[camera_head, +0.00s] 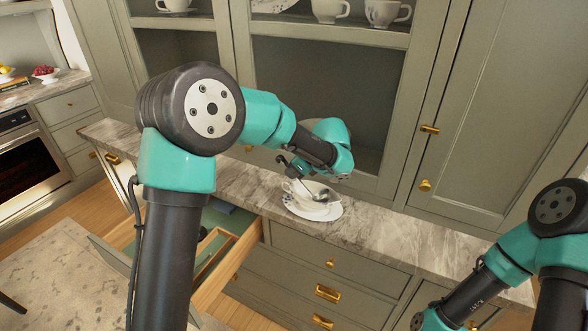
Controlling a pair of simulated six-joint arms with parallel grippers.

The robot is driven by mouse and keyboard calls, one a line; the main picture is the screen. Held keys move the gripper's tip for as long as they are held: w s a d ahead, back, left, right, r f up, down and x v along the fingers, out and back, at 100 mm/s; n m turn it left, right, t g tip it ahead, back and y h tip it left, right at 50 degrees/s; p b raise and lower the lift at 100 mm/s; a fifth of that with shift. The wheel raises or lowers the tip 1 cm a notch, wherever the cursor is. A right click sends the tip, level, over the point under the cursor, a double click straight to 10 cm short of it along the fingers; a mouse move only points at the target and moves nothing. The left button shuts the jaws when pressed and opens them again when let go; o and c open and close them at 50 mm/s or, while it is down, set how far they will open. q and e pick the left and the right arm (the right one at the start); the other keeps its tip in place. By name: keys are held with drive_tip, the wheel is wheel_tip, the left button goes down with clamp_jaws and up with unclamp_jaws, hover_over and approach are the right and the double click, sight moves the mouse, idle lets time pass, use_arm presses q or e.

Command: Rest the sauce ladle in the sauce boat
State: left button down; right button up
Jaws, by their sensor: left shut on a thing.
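The white sauce boat (299,204) stands on a white saucer (331,213) with a dark pattern on the marble counter, below the cabinet. My left gripper (291,170) is just above the boat, partly hidden by its own wrist. It is shut on the sauce ladle (319,194), whose metal bowl end reaches down to the right at the boat's opening. I cannot tell whether the ladle touches the boat. My right arm shows at the lower right, and its gripper is outside the view.
An open drawer (229,262) juts out below the counter at the left of the boat. The marble counter (400,246) is clear to the right of the saucer. White cups (387,12) stand on the cabinet shelf above. An oven (28,165) is at the far left.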

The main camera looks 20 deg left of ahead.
use_arm(q)
drive_tip(key=shift+f, duration=0.25)
idle(0.3)
drive_tip(key=c, duration=1)
unclamp_jaws()
drive_tip(key=shift+r, duration=0.1)
drive_tip(key=v, duration=1.7)
drive_tip(key=shift+s+d, duration=0.1)
